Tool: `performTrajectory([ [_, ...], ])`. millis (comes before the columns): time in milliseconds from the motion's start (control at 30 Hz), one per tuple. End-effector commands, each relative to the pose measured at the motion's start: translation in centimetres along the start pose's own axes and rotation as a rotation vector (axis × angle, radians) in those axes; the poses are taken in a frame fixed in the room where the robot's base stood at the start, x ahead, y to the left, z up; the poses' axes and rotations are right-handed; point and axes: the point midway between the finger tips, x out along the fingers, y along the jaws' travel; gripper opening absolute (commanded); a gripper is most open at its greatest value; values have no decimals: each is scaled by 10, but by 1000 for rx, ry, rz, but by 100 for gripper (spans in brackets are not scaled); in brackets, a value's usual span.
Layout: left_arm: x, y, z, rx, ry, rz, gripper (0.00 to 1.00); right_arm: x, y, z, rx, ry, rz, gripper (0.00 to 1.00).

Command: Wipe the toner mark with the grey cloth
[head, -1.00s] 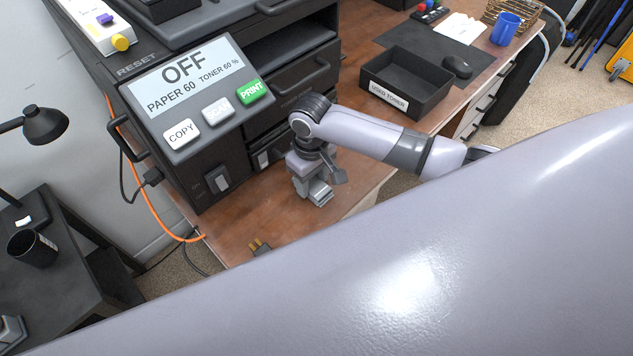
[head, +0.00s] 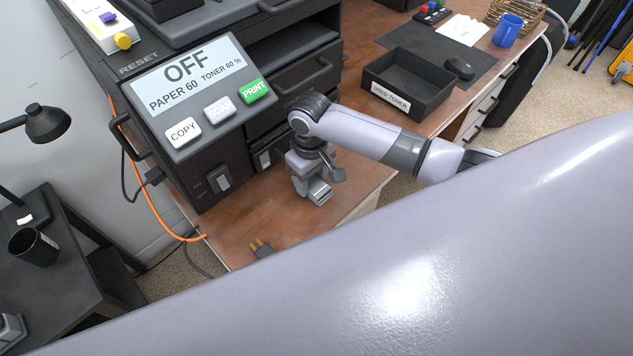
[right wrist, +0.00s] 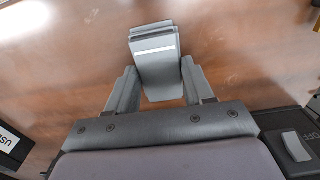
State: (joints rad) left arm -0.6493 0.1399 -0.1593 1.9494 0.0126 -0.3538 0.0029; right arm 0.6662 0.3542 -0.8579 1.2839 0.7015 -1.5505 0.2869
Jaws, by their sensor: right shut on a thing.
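My right gripper (head: 318,188) is low over the wooden desk, in front of the printer. It is shut on the grey cloth, which shows in the right wrist view as a folded grey pad (right wrist: 157,72) with a pale stripe, held between the two fingers. I cannot tell whether the pad touches the desk. My left gripper is not in view.
The printer (head: 185,85) with an OFF display stands just behind and left of the gripper. A black USED TONER tray (head: 425,92) is to the right. Bare desk (head: 235,228) shows left of the gripper.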

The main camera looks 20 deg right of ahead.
Motion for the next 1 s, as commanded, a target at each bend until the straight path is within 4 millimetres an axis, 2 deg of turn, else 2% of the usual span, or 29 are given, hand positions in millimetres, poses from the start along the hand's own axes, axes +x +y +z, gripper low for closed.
performTrajectory([
  [133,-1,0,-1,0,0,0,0,1,0,2,0,-1,0,8],
  [467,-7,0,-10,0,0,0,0,0,0,24,-1,-6,1,8],
  [900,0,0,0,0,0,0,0,-1,0,0,-1,-2,1,8],
  [1000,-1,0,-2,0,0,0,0,-2,0,1,-1,-2,1,8],
])
